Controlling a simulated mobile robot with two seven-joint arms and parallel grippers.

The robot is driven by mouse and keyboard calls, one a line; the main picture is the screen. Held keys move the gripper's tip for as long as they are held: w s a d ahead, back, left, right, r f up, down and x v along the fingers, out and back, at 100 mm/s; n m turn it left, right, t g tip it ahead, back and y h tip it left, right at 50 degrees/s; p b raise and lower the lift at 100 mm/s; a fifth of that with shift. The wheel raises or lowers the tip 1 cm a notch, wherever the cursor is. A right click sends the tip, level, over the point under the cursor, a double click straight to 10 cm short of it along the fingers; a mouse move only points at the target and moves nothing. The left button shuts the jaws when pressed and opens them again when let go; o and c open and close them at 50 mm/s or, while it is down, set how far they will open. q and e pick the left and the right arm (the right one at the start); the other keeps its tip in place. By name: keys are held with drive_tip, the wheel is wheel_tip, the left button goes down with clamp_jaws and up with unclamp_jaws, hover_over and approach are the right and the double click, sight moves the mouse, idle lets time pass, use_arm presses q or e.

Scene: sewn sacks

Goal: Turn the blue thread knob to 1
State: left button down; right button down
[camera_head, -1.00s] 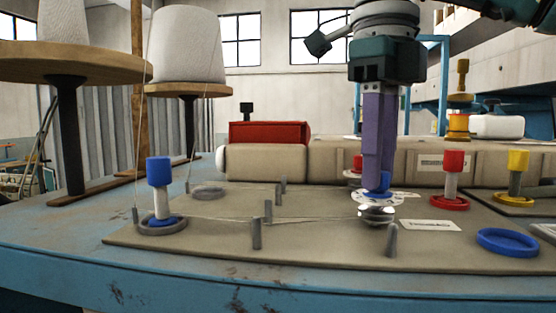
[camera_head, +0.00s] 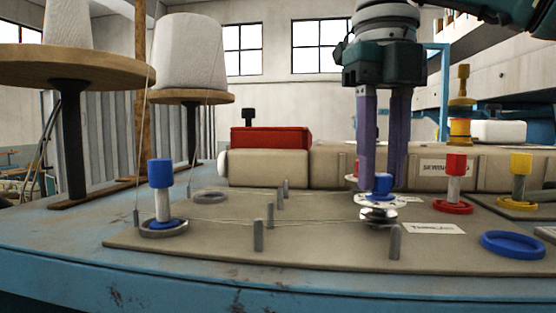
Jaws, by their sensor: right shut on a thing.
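The blue thread knob (camera_head: 382,187) is a small blue knob on a white dial disc (camera_head: 392,200), above a shiny metal tension disc (camera_head: 378,216). My right gripper (camera_head: 382,184) points straight down over it, its two purple fingers on the left and right of the knob, and is shut on it. The dial's marks are too small to read, so I cannot tell which number the knob points to. My left gripper is not in view.
A blue-topped post (camera_head: 160,174) stands at left, with thread strung past short grey pegs (camera_head: 258,235). Red (camera_head: 455,165) and yellow (camera_head: 520,165) posts stand at right. A blue ring (camera_head: 512,244) lies near the front. Thread cones (camera_head: 191,52) stand behind at left.

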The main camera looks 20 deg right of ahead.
idle(0.3)
drive_tip(key=c, duration=0.6)
unclamp_jaws()
wheel_tip(320, 180, up, 10)
drive_tip(key=p, duration=0.9)
